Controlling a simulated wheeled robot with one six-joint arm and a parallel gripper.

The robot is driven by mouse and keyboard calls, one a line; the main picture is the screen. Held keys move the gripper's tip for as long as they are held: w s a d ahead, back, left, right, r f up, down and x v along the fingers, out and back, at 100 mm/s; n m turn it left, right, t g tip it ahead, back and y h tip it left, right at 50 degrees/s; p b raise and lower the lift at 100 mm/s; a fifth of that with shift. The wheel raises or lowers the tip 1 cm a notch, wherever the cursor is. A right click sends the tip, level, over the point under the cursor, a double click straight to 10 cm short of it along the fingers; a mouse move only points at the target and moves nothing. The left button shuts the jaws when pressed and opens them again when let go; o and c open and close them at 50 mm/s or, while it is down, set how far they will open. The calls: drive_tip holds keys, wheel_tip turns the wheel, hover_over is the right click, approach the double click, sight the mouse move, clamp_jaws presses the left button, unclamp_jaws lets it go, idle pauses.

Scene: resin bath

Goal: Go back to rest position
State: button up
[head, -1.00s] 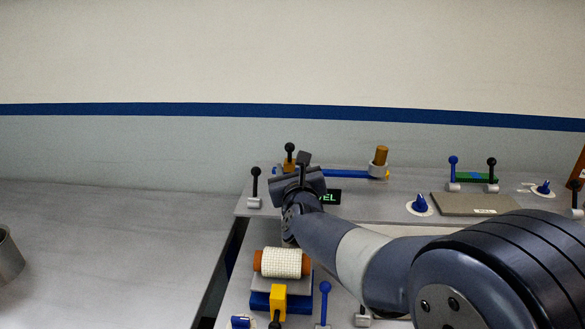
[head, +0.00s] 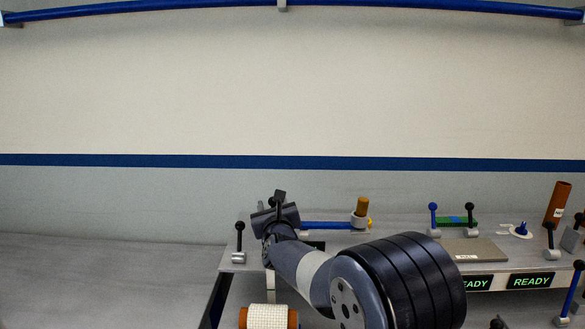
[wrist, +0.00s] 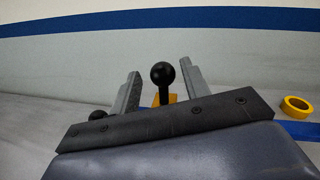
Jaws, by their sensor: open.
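My gripper (head: 277,205) is at the end of my arm, above the back left of the grey bench in the head view. In the wrist view my gripper (wrist: 158,90) is open, its two grey fingers apart. A black ball-headed lever (wrist: 162,80) shows between the fingers, beyond them; I cannot tell how far. Nothing is held. My arm hides part of the bench behind it.
A black-knobbed lever (head: 239,240) stands left of my gripper. A blue bar (head: 325,225) leads right to a brown cylinder (head: 362,206). A white ribbed roller (head: 267,317) is low in front. A brown tube (head: 557,203) and READY displays (head: 531,281) are at right. The left surface (head: 100,285) is clear.

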drive_tip(key=shift+w+a, duration=0.15)
drive_tip(key=shift+w, duration=0.55)
drive_tip(key=shift+s, duration=0.2)
